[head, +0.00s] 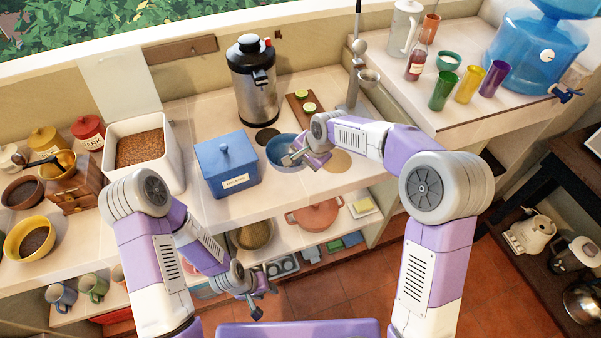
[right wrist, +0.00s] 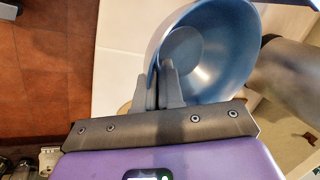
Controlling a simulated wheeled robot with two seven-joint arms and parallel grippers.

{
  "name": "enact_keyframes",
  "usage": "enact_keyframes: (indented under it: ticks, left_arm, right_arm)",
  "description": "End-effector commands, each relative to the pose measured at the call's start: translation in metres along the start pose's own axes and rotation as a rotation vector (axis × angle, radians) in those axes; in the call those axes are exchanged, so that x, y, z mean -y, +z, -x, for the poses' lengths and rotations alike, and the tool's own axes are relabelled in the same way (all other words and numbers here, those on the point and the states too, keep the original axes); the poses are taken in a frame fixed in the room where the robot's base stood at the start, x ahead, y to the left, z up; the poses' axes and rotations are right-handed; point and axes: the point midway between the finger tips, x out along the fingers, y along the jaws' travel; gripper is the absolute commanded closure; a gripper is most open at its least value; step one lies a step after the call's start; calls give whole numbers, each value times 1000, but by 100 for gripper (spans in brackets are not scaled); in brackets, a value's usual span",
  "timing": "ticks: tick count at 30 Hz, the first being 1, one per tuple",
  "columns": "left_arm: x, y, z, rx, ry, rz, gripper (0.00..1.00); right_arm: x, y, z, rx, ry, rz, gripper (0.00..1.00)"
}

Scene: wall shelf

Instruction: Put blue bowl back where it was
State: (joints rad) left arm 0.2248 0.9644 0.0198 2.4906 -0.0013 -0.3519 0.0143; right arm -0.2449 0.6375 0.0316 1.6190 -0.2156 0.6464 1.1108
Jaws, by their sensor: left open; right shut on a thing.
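The blue bowl (head: 283,152) is at the counter between the blue lidded box and the round tan mat, below the steel urn. My right gripper (head: 291,158) is shut on the near right part of its rim. In the right wrist view the blue bowl (right wrist: 212,50) is tilted in the picture, its rim between the two fingers (right wrist: 162,88), and it looks empty. I cannot tell whether its base touches the counter. My left gripper (head: 257,306) is open and empty, low in front of the lower shelf, far from the bowl.
A blue lidded box (head: 226,168) stands close left of the bowl. The steel urn (head: 253,85) and a dark round mat (head: 267,137) are behind it. A board with lime halves (head: 304,110) and a round tan mat (head: 337,161) lie to the right. An orange pot (head: 313,215) is on the shelf below.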

Motion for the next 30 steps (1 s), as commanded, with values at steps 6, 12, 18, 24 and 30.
enact_keyframes:
  ticks: [6,12,18,24,30]
  left_arm:
    - [2,0,-7,0,0,0,57]
    - [3,0,-7,0,0,0,57]
    - [3,0,-8,0,0,0,57]
    - [3,0,-9,0,0,0,57]
    - [3,0,-9,0,0,0,57]
  right_arm:
    - [-15,0,-34,2,2,-1,100]
    - [-18,0,-42,0,-1,1,100]
    - [-18,0,-42,0,-1,1,100]
    - [-20,0,-45,1,2,0,78]
    - [-20,0,-44,1,1,0,67]
